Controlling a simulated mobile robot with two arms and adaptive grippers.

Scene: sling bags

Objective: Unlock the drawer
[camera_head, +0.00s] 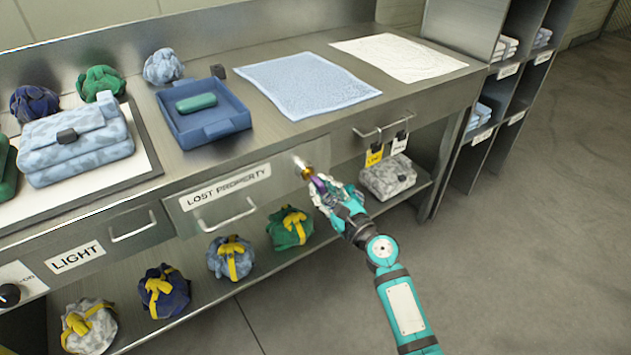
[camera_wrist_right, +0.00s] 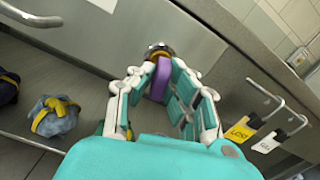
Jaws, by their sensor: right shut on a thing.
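The lost-property drawer (camera_head: 282,183) is shut, under the steel counter, with a label and a bar handle. A round brass-coloured lock (camera_head: 302,169) sits at the right part of its front; it also shows in the right wrist view (camera_wrist_right: 159,49). My right gripper (camera_head: 325,187) is shut on a purple key head (camera_wrist_right: 160,79) right in front of the lock. The key's shaft is hidden, so I cannot tell how deep it sits. My left gripper is out of view.
A yellow tag (camera_head: 374,156) and a white tag (camera_head: 399,143) hang from a rail right of the lock. Tied bags (camera_head: 231,258) stand on the lower shelf. A blue tray (camera_head: 205,117) with a green case is on the counter. The floor at right is clear.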

